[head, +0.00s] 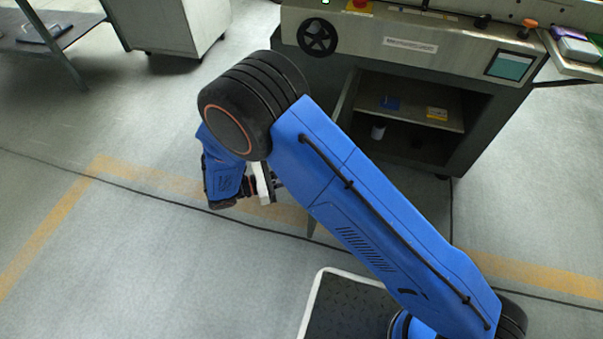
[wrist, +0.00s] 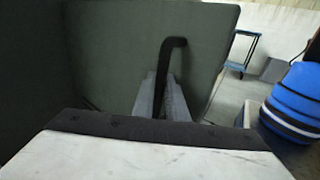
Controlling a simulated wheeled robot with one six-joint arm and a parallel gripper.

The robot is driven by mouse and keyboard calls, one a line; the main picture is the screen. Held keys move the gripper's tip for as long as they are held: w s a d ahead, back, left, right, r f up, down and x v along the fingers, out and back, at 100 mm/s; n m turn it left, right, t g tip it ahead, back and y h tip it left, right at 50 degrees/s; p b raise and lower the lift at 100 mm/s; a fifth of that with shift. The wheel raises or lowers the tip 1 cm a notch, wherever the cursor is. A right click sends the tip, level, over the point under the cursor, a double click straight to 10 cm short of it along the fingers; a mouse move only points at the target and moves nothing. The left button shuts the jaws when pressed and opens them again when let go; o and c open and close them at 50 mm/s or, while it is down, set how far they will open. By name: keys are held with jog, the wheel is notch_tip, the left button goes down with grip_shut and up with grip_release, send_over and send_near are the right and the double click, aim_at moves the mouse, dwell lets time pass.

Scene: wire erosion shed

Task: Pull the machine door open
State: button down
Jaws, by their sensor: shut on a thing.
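The machine door (head: 346,108) stands well open at the left side of the machine's lower cabinet. In the head view it is almost edge-on and largely hidden by my arm. In the wrist view its grey-green face (wrist: 115,50) fills the left and middle. A dark bent bar handle (wrist: 165,62) stands on that face. My gripper (head: 276,183) is on the outer side of the door, left of it. In the wrist view my gripper's two grey fingers (wrist: 162,98) are shut around the handle's lower part. The handle's lower end is hidden.
A handwheel (head: 317,37) sits on the machine front. The floor left of my gripper is clear.

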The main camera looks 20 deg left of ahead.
jog(key=shift+a, duration=0.2)
jog(key=c, duration=2)
grip_release()
jog(key=shift+c, duration=0.2)
jog(key=v, duration=1.7)
jog(key=shift+s+a, duration=0.2)
